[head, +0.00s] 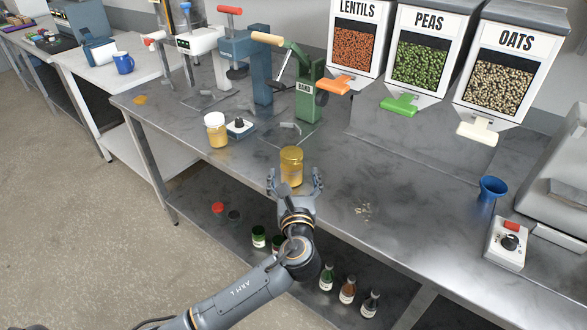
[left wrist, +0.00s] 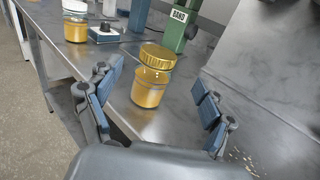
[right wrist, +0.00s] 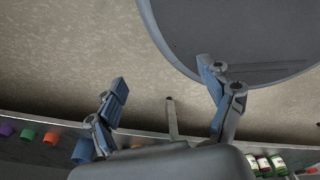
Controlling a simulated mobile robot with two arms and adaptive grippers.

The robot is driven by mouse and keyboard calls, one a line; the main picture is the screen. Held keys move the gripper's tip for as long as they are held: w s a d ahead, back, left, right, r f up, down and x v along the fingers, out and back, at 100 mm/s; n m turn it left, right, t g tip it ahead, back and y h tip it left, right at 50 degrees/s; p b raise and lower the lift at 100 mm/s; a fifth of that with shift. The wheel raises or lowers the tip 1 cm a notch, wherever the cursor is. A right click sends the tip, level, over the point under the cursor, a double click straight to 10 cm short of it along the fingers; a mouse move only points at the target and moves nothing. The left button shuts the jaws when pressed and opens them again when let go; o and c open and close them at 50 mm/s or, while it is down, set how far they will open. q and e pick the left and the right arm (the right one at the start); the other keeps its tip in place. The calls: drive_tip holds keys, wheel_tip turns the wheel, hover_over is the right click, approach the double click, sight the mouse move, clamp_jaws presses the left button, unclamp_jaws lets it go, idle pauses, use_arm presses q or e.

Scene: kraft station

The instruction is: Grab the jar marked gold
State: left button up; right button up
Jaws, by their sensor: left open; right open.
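A jar with a gold lid and amber contents (head: 291,167) stands upright near the front edge of the metal table. It also shows in the left wrist view (left wrist: 152,78), between and beyond my open fingers. My left gripper (head: 296,184) is open just in front of this jar, with no finger visibly closed on it. A second jar with a white lid and amber contents (head: 216,130) stands to the left, also in the left wrist view (left wrist: 76,22). I cannot read a mark on either jar. My right gripper (right wrist: 168,95) is open and empty over the floor.
A small device with a black knob (head: 239,127) sits beside the white-lidded jar. A green press (head: 306,90) stands behind the gold-lidded jar. Dispensers of lentils, peas and oats (head: 498,80) stand at the back. Crumbs (head: 363,209) lie right of the gripper. Bottles (head: 347,290) stand on the lower shelf.

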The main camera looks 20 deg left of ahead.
sight(292, 161)
use_arm(q)
drive_tip(key=p+x, duration=0.1)
drive_tip(key=x, duration=0.8)
drive_tip(key=shift+f, duration=0.2)
drive_tip(key=shift+s, duration=0.1)
drive_tip(key=shift+r, duration=0.1)
clamp_jaws()
